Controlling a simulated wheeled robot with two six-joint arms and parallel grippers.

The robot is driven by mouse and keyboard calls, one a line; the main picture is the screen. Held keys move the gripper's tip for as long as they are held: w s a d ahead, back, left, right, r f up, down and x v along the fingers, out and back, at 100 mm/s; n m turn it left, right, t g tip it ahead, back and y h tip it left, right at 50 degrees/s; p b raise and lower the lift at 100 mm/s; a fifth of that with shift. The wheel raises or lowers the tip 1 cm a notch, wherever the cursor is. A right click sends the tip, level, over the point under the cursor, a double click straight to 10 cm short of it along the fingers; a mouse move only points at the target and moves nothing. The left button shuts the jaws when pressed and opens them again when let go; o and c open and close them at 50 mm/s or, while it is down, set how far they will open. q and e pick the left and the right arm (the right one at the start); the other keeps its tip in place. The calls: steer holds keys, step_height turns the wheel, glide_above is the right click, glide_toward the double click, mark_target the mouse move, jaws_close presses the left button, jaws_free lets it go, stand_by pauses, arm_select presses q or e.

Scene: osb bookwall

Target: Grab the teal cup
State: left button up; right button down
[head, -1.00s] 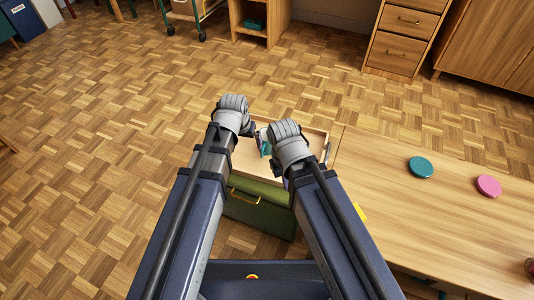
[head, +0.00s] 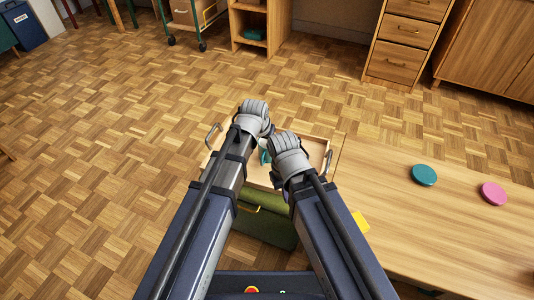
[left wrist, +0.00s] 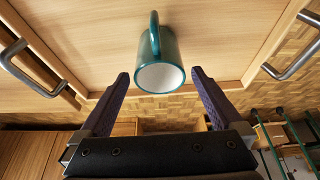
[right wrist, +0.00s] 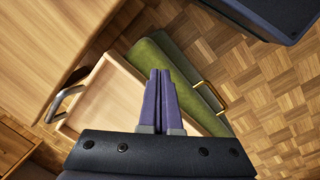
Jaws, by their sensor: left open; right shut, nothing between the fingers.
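The teal cup (left wrist: 158,62) stands out in the left wrist view, with its handle up and its pale open mouth towards the camera. It is in a wooden tray (left wrist: 215,95) with metal handles. In the head view only a sliver of the cup (head: 264,158) shows between my grippers. My left gripper (left wrist: 160,78) is open, with one finger on each side of the cup's rim and visible gaps. Its fingertips are hidden in the head view behind the wrist (head: 255,117). My right gripper (right wrist: 160,75) is shut and empty over the tray's edge (right wrist: 118,60).
A green box with a yellow handle (head: 265,220) is below the tray. A wooden table (head: 400,235) to the right bears a teal disc (head: 424,175) and a pink disc (head: 493,193). Drawers (head: 405,40) stand at the back.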

mark_target(267, 147)
arm_select(q)
steer(key=b+x, duration=0.4)
steer(key=x, duration=0.1)
steer(key=shift+s+f+b, duration=0.15)
steer(key=shift+f+b, duration=0.05)
steer(key=shift+b, duration=0.15)
arm_select(e)
step_height(267, 147, down, 5)
arm_select(q)
steer(key=shift+r, duration=0.15)
arm_select(e)
steer(key=shift+r, duration=0.1)
arm_select(q)
steer(key=shift+c, duration=0.2)
steer(key=c, duration=1.3)
